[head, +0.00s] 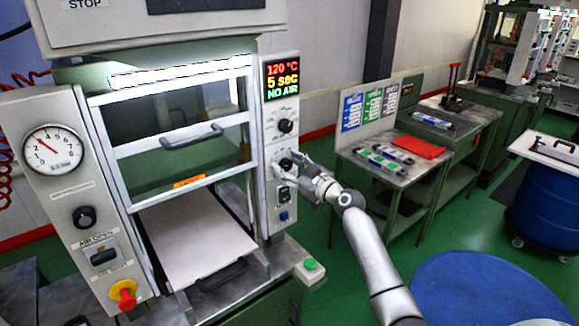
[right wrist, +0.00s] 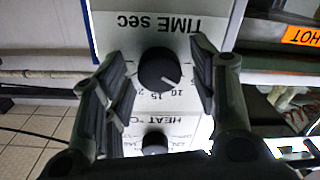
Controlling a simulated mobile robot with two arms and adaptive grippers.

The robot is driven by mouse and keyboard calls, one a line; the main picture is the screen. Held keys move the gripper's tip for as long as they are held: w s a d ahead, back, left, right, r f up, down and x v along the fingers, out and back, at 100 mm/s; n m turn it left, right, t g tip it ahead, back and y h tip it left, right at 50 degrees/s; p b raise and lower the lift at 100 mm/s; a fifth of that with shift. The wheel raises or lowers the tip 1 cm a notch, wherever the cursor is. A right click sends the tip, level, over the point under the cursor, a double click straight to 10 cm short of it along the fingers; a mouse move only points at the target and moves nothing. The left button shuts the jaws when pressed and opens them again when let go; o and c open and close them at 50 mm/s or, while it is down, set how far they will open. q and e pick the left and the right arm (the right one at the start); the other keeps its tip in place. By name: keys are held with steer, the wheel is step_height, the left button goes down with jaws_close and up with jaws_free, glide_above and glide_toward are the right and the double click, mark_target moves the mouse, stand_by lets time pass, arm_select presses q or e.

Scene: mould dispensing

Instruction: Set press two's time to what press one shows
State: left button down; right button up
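The near press has a lit display (head: 282,79) reading 120 °C, 5 sec, NO AIR. Below it are an upper knob (head: 285,126) and a lower knob (head: 285,164). My right gripper (head: 297,163) is at the lower knob. In the right wrist view the black TIME sec knob (right wrist: 159,68) sits between my open right fingers (right wrist: 160,72), with a gap on each side. The picture is upside down; the scale shows 10, 15 and more, partly hidden. The HEAT knob (right wrist: 155,143) is lower in that picture. My left gripper is out of view. I cannot tell this press's number.
The press has a gauge (head: 53,148), a red stop button (head: 124,293) and a green button (head: 310,264). An orange HOT label (right wrist: 302,36) is beside the panel. Right are a bench with a red folder (head: 418,147), another press (head: 522,50) and a blue drum (head: 545,210).

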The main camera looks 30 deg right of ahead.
steer(key=c, duration=0.9)
